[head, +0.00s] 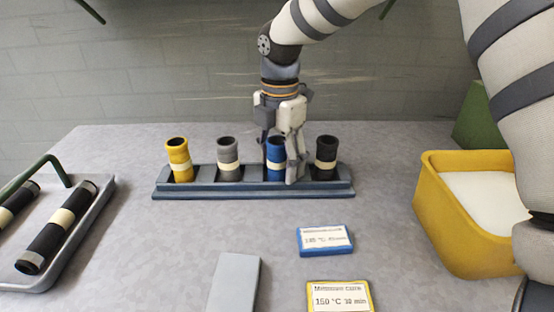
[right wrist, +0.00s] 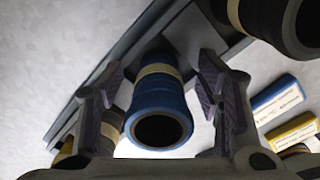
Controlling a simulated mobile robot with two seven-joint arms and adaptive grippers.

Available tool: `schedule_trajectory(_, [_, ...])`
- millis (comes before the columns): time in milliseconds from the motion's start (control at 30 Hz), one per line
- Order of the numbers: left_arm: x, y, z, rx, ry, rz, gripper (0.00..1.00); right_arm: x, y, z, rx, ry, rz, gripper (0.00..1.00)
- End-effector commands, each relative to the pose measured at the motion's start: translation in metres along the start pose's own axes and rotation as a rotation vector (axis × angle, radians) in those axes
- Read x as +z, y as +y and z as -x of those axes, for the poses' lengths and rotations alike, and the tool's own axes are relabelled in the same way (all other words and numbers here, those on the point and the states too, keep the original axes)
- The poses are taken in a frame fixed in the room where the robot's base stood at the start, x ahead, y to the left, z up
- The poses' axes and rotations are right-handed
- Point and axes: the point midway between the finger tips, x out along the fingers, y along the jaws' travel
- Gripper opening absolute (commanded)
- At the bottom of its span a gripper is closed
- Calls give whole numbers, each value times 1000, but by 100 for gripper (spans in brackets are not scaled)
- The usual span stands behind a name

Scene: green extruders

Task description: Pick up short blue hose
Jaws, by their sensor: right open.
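The short blue hose (head: 276,157) stands upright in the rack (head: 254,190), third from the left, with a cream band around it. My right gripper (head: 284,170) comes down over it from above, and its fingers partly cover the hose. In the right wrist view the blue hose (right wrist: 160,112) shows its open end between the two open fingers, one on each side. A gap shows between hose and fingers, so the gripper is apart from it. My left gripper is not in view.
Yellow (head: 179,160), grey (head: 228,160) and black (head: 326,158) hoses share the rack. A tray (head: 95,220) with long black hoses lies left. A yellow bin (head: 440,220) with white contents stands right. Blue (head: 324,240) and yellow (head: 340,296) cards and a grey block (head: 235,284) lie in front.

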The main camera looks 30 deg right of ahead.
Motion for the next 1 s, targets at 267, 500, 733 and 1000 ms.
schedule_trajectory(267, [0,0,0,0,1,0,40,0,0,1,1,0,0,36])
schedule_trajectory(500, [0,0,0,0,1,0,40,0,0,1,1,0,0,0])
schedule_trajectory(733, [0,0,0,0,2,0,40,0,0,4,1,-1,0,0])
schedule_trajectory(1000, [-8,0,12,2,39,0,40,-9,-13,57,13,-3,3,0])
